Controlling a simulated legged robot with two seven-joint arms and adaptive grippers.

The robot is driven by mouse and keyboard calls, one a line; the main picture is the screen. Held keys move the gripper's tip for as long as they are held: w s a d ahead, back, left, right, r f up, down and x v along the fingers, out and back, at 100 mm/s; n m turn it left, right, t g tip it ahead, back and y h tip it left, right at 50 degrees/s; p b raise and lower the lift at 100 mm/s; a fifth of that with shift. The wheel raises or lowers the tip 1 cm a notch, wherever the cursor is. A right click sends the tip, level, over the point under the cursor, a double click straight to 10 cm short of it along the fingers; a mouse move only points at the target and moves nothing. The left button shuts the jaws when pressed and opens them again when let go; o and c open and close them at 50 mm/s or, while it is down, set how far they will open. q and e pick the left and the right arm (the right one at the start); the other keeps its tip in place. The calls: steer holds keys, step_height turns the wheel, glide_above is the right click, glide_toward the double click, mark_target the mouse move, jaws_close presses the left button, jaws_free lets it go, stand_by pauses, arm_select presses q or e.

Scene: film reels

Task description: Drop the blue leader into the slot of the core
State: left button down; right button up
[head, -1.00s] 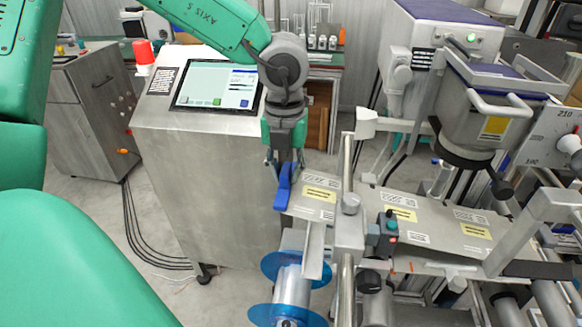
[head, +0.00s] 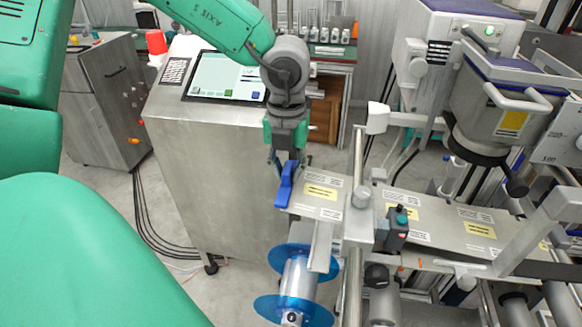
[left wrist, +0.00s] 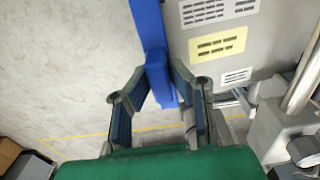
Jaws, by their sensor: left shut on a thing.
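The blue leader (head: 286,186) is a short, stiff blue strip held upright, hanging below my left gripper (head: 287,163) in the head view. In the left wrist view the leader (left wrist: 150,40) runs up from between the fingertips of my left gripper (left wrist: 160,77), which is shut on it. The core (head: 298,277) is a pale cylinder between two translucent blue flanges, below and slightly right of the leader, with a clear gap between them. The slot cannot be made out. My right gripper is not in view.
A grey metal machine deck (head: 430,222) with labels lies right of the leader. A metal bracket (head: 320,248) stands close above the core, and an upright bar (head: 356,170) rises beside it. A cabinet with a screen (head: 226,76) stands behind. Open floor lies left of the core.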

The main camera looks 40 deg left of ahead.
arm_select(q)
steer(key=s+a+f+b, duration=0.1)
steer(key=s+a+f, duration=0.3)
steer(key=a+f, duration=0.2)
step_height(320, 180, down, 2)
steer(key=shift+a+f+b, duration=0.15)
steer(key=shift+f+b, duration=0.1)
steer(key=shift+b, duration=0.05)
stand_by(1.6)
